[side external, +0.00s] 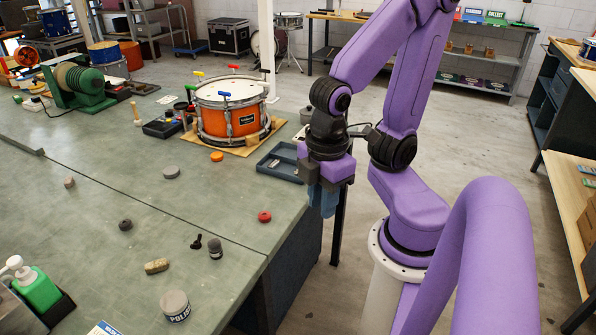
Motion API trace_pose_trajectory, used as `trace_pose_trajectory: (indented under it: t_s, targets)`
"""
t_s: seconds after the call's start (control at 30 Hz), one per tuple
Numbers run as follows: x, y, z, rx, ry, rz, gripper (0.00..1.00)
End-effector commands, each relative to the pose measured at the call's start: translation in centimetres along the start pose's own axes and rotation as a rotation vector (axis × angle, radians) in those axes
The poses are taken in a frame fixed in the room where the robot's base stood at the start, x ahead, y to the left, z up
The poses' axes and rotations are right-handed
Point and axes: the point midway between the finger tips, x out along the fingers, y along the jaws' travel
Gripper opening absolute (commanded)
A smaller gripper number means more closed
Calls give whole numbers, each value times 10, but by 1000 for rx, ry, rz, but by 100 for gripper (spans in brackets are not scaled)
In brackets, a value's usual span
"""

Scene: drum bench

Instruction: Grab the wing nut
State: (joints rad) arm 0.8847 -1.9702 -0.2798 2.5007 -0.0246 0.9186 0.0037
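A small black piece (196,242) lies on the green bench top near the front. Its shape looks like a wing nut, but it is too small to be sure. A dark upright cylinder (215,248) stands just right of it. My gripper (323,205) has blue fingers and points down beyond the bench's right edge, well to the right of the black piece and apart from it. The fingers overlap in this view, so I cannot tell whether they are open or shut. I see nothing held between them.
An orange drum (228,116) stands on a wooden board at the back, with a blue-grey tray (268,165) at the bench edge. A red ring (264,216), a tan block (156,266), a polish tin (174,306) and a green bottle (38,290) surround open bench space.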

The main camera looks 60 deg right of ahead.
Motion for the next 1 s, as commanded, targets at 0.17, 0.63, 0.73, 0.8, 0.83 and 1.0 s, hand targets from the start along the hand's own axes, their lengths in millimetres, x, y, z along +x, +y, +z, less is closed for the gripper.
trace_pose_trajectory:
  t_s: [0.17,0.63,0.73,0.8,0.83,1.0]
  targets:
    - [23,41,3,-12,-176,113,26]
    - [76,168,34,-210,-788,355,26]
    - [86,189,41,-283,-899,368,26]
    - [94,201,46,-340,-969,370,26]
    - [98,206,48,-364,-994,369,26]
    - [116,224,56,-484,-1097,354,26]
